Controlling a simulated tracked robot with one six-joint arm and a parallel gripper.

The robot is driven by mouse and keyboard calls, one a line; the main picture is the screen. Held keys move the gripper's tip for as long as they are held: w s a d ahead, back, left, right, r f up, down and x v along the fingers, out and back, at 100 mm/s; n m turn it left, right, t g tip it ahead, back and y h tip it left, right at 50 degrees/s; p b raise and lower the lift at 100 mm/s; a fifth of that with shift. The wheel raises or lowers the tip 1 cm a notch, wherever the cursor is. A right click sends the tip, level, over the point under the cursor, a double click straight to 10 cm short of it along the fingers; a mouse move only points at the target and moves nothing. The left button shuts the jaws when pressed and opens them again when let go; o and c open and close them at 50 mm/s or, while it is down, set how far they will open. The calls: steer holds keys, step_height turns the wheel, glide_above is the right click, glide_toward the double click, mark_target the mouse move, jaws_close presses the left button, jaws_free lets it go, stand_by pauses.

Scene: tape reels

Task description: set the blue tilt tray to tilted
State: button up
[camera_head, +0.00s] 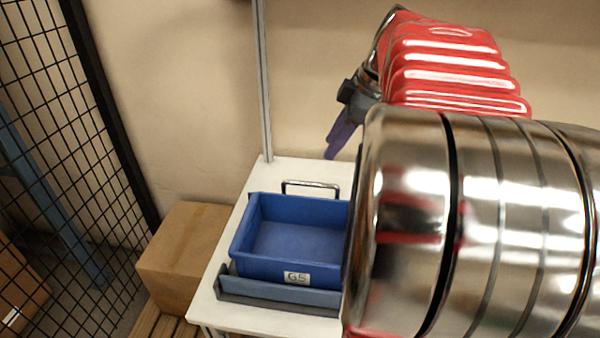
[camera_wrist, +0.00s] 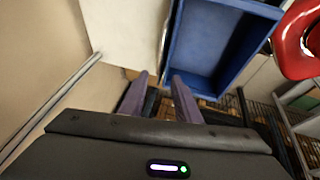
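The blue tilt tray (camera_head: 268,268), labelled on its front, sits empty in a grey-blue holder (camera_head: 275,293) on a white table. It looks about level; my arm hides its right end. A metal handle (camera_head: 311,186) stands at its back edge. My gripper (camera_head: 337,142), with purple fingers, is above and behind the tray, to the right of the handle and apart from both. In the wrist view, the gripper (camera_wrist: 158,82) has a gap between its fingers and holds nothing. The tray (camera_wrist: 205,40) is there up and to the right of the fingertips.
A cardboard box (camera_head: 172,258) stands left of the table (camera_head: 222,283). A black mesh fence (camera_head: 75,110) is at the far left. A metal post (camera_head: 263,80) rises at the table's back edge, before a beige wall. The table top behind the tray is clear.

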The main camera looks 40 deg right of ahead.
mark_target(311, 184)
steer(key=shift+f, duration=0.1)
stand_by(0.3)
steer(key=x, duration=1.3)
steer(key=shift+w+f, duration=0.15)
steer(key=shift+f, duration=0.1)
steer(key=shift+c, duration=0.2)
jaws_close()
